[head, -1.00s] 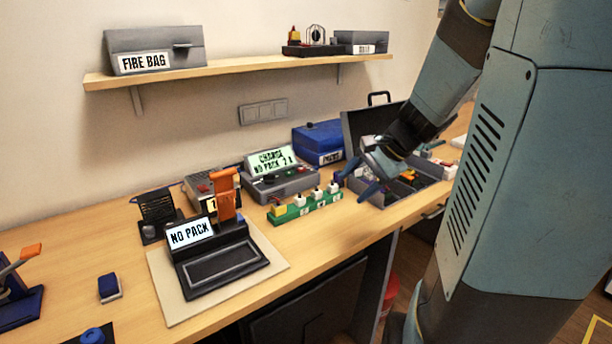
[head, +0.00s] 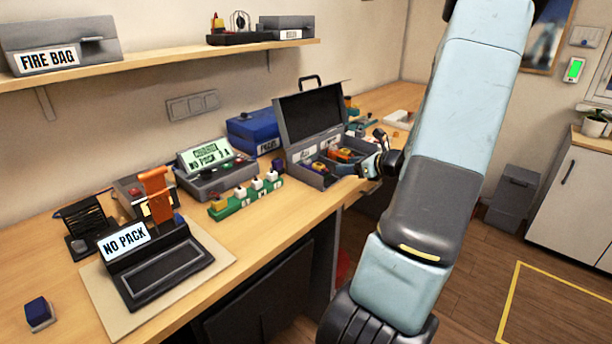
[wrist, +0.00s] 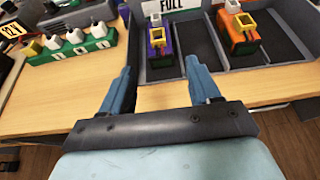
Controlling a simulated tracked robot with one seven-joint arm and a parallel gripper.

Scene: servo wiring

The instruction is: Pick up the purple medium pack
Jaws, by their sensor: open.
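The purple pack (wrist: 160,46) stands in the left compartment of the grey case (wrist: 217,63) in the wrist view, with a yellow connector on top. In the head view the purple pack (head: 318,168) is small in the open case (head: 313,108). An orange pack (wrist: 238,33) stands in a compartment further right in the wrist view. My gripper (wrist: 159,80) is open and empty, its two blue fingers spread in front of the purple pack and apart from it. In the head view my gripper (head: 372,158) is at the case's right front edge.
A green strip with white plugs (head: 246,194) lies left of the case. The charger (head: 214,165) and a blue box (head: 254,132) stand behind it. A black device reading NO PACK (head: 150,258) is at the left. Bare bench top lies in front of the green strip.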

